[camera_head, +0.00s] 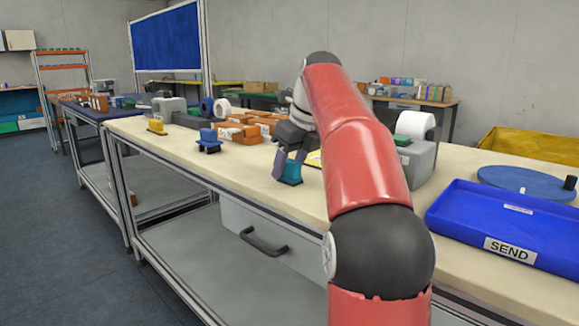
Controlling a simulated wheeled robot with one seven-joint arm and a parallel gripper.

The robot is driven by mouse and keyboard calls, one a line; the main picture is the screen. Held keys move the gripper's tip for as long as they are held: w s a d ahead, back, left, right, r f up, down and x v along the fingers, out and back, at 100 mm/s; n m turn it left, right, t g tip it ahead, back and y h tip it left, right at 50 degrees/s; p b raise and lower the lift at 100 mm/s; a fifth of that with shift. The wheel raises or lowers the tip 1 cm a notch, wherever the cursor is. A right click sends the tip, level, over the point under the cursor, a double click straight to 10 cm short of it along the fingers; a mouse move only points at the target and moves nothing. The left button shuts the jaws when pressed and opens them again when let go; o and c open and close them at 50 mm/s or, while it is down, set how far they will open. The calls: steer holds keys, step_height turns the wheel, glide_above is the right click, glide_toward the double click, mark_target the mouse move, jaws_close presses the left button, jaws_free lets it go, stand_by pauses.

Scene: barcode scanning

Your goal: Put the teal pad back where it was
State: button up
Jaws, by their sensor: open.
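The teal pad (291,173) is a small teal block with a darker base, low at the workbench top (245,172) near its front edge. My gripper (285,165) is right at it, with one greyish finger showing along the pad's left side. The gripper is open. The far finger is hard to make out behind the pad and the wrist. I cannot tell whether the pad's base touches the bench. My red arm hides the bench to the right of the pad.
A blue stamp-like object (208,142) and a yellow one (156,127) stand to the left. Orange-brown boxes (238,133) lie behind the pad. A grey label printer (420,158) with a white roll, a blue SEND tray (510,225) and a blue disc (525,182) are at right.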

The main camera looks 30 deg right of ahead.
steer(key=p+v, duration=0.3)
steer(key=v, duration=0.4)
steer(key=shift+s+d+r+p, duration=0.2)
steer(key=shift+s+d+p, duration=0.1)
steer(key=shift+p, duration=0.1)
steer(key=s+a+n, duration=0.1)
steer(key=a+n, duration=0.1)
steer(key=s+a+f+n, duration=0.1)
steer(key=a+n, duration=0.1)
steer(key=s+a+f+n, duration=0.1)
steer(key=a+n, duration=0.1)
steer(key=shift+s+a+f+n+h, duration=0.1)
steer(key=shift+s+a+n+h, duration=0.2)
steer(key=shift+n, duration=0.1)
steer(key=s+a+f+n, duration=0.5)
steer(key=s+f+n, duration=0.5)
steer(key=f+n, duration=0.1)
steer(key=s+a+f+n+t+h, duration=0.1)
steer(key=s+a+f+n, duration=0.4)
steer(key=s+f+n, duration=0.5)
step_height(320, 180, down, 2)
steer(key=n, duration=0.4)
steer(key=shift+a+f, duration=0.25)
steer(key=shift+a, duration=0.05)
